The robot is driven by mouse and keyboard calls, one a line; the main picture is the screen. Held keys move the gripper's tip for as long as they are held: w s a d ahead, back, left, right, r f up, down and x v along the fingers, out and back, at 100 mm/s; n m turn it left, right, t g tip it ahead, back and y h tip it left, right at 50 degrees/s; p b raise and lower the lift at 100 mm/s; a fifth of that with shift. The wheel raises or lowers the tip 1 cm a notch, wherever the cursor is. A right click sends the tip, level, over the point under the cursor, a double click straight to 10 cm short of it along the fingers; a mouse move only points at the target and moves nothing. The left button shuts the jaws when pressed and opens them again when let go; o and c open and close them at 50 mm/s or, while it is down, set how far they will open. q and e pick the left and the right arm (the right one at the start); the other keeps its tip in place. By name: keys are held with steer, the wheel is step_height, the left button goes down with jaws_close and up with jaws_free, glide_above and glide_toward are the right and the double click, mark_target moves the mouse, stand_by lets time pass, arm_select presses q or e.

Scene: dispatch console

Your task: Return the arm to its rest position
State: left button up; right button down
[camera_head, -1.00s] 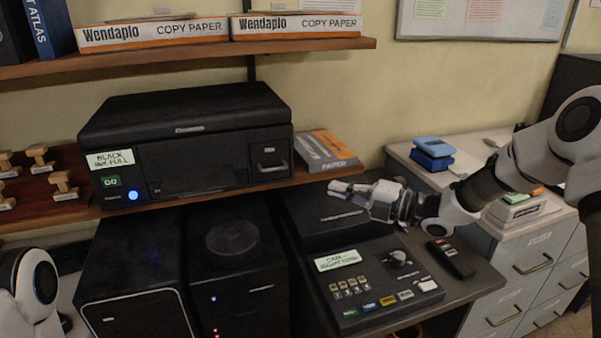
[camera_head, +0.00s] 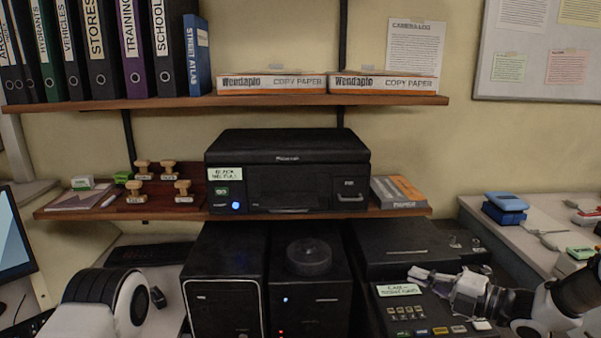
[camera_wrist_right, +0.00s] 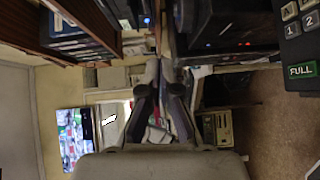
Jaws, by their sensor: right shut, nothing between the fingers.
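My right arm comes in from the right in the head view. My right gripper (camera_head: 418,273) is shut and empty, pointing left. It overlaps the back part of the black button panel (camera_head: 412,316) in the picture, in front of the flat black box (camera_head: 396,243); its height above them is hard to tell. In the right wrist view, the fingers (camera_wrist_right: 160,68) lie close together with nothing between them. On the left of the head view only a white and black link of my left arm shows; the left gripper is out of view.
A black printer (camera_head: 287,184) stands on the wooden shelf (camera_head: 330,214), with stamps (camera_head: 162,184) to its left. Two black towers (camera_head: 222,285) stand below. Binders and copy paper fill the upper shelf. A grey cabinet with a blue stapler-like item (camera_head: 505,206) stands at right.

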steer(key=s+a+f+m+g+h, duration=0.25)
steer(key=s+f+m, duration=0.2)
steer(key=f, duration=0.55)
steer(key=s+a+f+m+g+h, duration=0.1)
steer(key=s+a+f+m+h, duration=0.15)
steer(key=s+f, duration=0.55)
steer(key=s+a+f+m+g+h, duration=0.1)
steer(key=s+a+f+m+g, duration=0.2)
steer(key=f, duration=0.9)
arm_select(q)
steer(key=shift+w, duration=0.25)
arm_select(e)
steer(key=s+d+f+m+g+h, duration=0.2)
steer(key=s+d+m+h, duration=0.1)
steer(key=s+m, duration=0.6)
steer(key=s+d+f+m+g+h, duration=0.3)
steer(key=s+m, duration=0.6)
steer(key=s, duration=0.3)
steer(key=shift+s+d+f+h, duration=0.2)
steer(key=shift+d+h, duration=0.4)
steer(key=shift+d, duration=0.5)
